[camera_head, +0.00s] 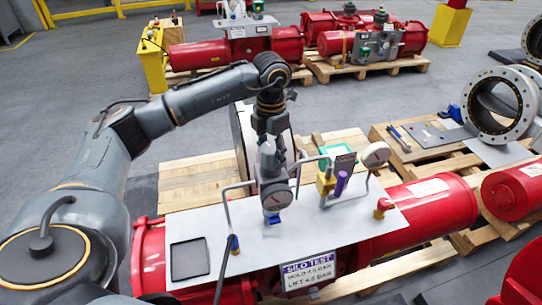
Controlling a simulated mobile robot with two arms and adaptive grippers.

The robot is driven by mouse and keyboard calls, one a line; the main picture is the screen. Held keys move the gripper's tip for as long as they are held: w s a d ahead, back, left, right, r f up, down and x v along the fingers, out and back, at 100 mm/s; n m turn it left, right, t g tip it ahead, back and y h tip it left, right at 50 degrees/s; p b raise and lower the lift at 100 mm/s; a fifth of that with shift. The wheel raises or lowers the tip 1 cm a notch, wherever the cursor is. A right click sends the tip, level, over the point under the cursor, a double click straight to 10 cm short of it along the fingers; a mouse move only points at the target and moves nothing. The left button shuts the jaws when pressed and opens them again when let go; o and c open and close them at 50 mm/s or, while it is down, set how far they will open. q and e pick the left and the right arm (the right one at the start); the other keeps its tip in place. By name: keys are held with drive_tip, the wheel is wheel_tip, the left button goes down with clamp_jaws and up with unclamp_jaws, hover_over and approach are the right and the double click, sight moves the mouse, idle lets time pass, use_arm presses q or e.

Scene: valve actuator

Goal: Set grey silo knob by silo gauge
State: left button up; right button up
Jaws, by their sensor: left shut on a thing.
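My left arm reaches over the red actuator from the left, and its left gripper (270,168) points down just behind and above a round white gauge (277,197). The gripper is shut on what looks like the grey silo knob, which is mostly hidden by the fingers and wrist. The gauge faces me, but its needle is too small to read. A sign (308,271) below it on the actuator's front reads "SILO TEST", with smaller lines on holding and lifting at bar values. My right gripper is not in view.
A second gauge (375,155) stands to the right on a bent pipe, by a purple-handled part (341,183) and a yellow block (325,184). Pipes rise from the grey plate (203,222) close to the gripper. A pallet with a flanged pipe (498,105) stands at right.

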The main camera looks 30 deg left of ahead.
sight(271, 147)
use_arm(q)
drive_tip(key=shift+m, duration=0.3)
idle(0.4)
drive_tip(key=o, duration=1.2)
wheel_tip(271, 147, up, 12)
